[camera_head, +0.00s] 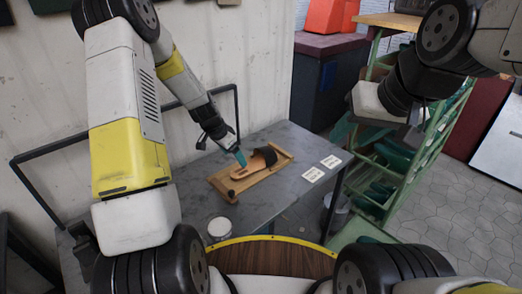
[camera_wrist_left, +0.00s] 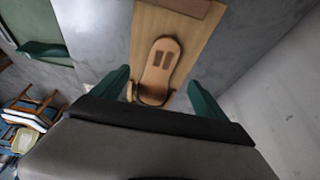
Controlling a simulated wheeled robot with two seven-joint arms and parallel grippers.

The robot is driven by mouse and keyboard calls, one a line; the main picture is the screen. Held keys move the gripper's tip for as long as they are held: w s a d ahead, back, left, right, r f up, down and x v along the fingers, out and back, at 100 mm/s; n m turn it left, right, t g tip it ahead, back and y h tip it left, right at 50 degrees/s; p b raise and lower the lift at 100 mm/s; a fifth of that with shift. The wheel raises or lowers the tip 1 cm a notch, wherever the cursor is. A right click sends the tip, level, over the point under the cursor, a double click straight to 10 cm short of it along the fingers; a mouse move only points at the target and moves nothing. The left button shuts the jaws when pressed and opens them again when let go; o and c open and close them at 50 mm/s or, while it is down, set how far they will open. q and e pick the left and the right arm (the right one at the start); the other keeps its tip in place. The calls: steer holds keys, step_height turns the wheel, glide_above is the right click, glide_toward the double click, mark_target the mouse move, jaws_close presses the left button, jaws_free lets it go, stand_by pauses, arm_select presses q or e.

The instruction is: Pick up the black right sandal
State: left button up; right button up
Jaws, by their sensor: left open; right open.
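In the left wrist view, the tan sole (camera_wrist_left: 161,66) lies on the board ahead of my fingers. My left gripper (camera_head: 240,158) is just above the sandal in the head view. Its teal fingers are spread either side of the sandal's near end in the wrist view (camera_wrist_left: 160,92), with nothing gripped. Whether they touch it I cannot tell. My right gripper (camera_head: 378,124) is open, away from the table, in front of the green rack.
The wooden board (camera_head: 225,188) rests on the grey table (camera_head: 200,199). A round white-topped container (camera_head: 219,228) stands near the table's front edge. Two white cards (camera_head: 313,174) lie at the right. A green rack (camera_head: 430,140) stands right of the table, close to my right arm.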

mark_target(244, 170)
arm_select(q)
steer(key=shift+x, duration=1.15)
steer(key=x, duration=0.7)
steer(key=shift+w+f, duration=0.15)
steer(key=shift+w, duration=0.2)
steer(key=c, duration=1.6)
steer(key=shift+c, duration=1.1)
